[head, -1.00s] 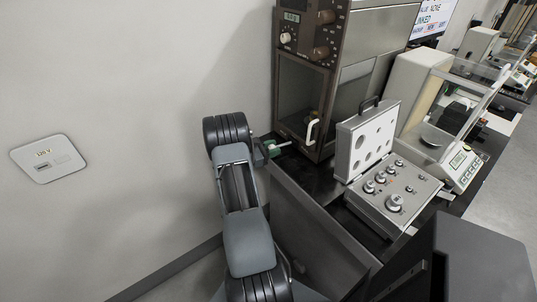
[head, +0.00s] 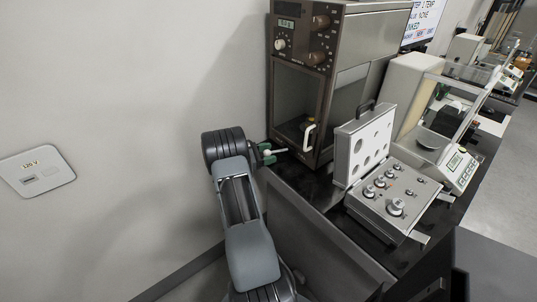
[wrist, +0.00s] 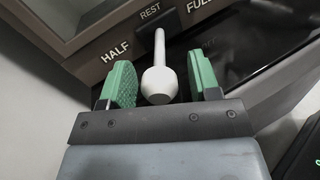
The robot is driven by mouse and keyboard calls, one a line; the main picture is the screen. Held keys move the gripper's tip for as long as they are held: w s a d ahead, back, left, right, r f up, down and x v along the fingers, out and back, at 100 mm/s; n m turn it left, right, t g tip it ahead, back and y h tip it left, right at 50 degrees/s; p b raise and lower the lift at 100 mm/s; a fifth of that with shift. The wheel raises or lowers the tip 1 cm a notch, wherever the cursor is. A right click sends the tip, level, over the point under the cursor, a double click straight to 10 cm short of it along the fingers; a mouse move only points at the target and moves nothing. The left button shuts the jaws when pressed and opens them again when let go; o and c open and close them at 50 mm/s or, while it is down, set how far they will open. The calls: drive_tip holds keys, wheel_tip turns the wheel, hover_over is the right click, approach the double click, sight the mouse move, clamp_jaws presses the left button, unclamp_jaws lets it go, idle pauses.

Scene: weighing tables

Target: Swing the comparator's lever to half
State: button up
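The comparator (head: 345,75) is a tall brown and grey cabinet with knobs, a small display and a glass front. Its white, round-ended lever (wrist: 160,82) sticks out low on the front and points up at the REST mark, between HALF on the left and FULL on the right. In the head view the lever (head: 275,151) shows as a small white stub at the gripper. My gripper (wrist: 162,83) has green padded fingers, open on both sides of the lever's knob. The left pad is very near the knob; a narrow gap shows on the right. Contact is not clear.
A white door handle (head: 309,137) is on the comparator's front, above and right of my gripper. An open weight case (head: 390,205) and a glass-sided balance (head: 440,120) stand to the right on the dark table. A plain wall is at the left.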

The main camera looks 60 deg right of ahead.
drive_tip(key=shift+w, duration=0.1)
drive_tip(key=b+v, duration=0.1)
drive_tip(key=v, duration=1.2)
drive_tip(key=shift+w+a, duration=0.15)
drive_tip(key=shift+a, duration=0.2)
drive_tip(key=shift+c, duration=0.3)
